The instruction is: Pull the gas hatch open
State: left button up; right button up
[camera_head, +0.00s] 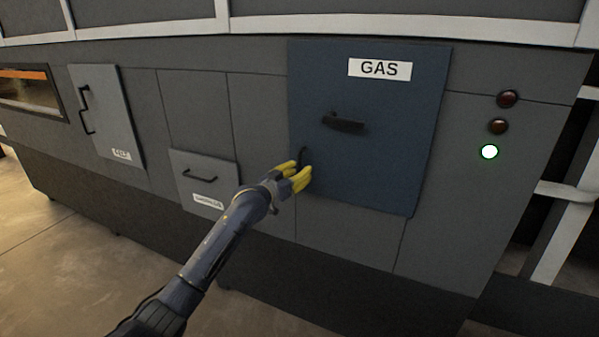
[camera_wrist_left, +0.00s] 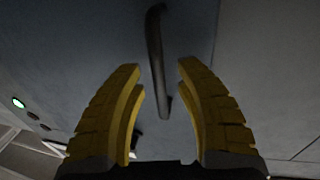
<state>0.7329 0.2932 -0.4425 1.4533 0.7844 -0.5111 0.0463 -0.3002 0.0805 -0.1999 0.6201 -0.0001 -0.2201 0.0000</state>
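The gas hatch (camera_head: 400,150) is a dark blue panel with a white GAS label (camera_head: 380,68); it looks closed, flush with the grey machine front. A black handle (camera_head: 344,122) sits at its middle. A second, small dark handle (camera_head: 302,157) stands near its left edge. My left gripper (camera_head: 303,176), with yellow fingers, is at this left-edge handle. In the left wrist view the fingers (camera_wrist_left: 160,85) are open, one on each side of the dark handle bar (camera_wrist_left: 156,55), with gaps showing on both sides. My right gripper is in neither view.
A grey hatch (camera_head: 105,115) with a black handle is at the left, and a smaller grey hatch (camera_head: 202,182) is left of my gripper. Two dark red lamps and a lit white-green lamp (camera_head: 489,152) are at the right. The floor (camera_head: 60,240) in front is clear.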

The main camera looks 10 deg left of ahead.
pick_arm(q)
jog(key=shift+o, duration=0.3)
grip_shut()
dwell(0.3)
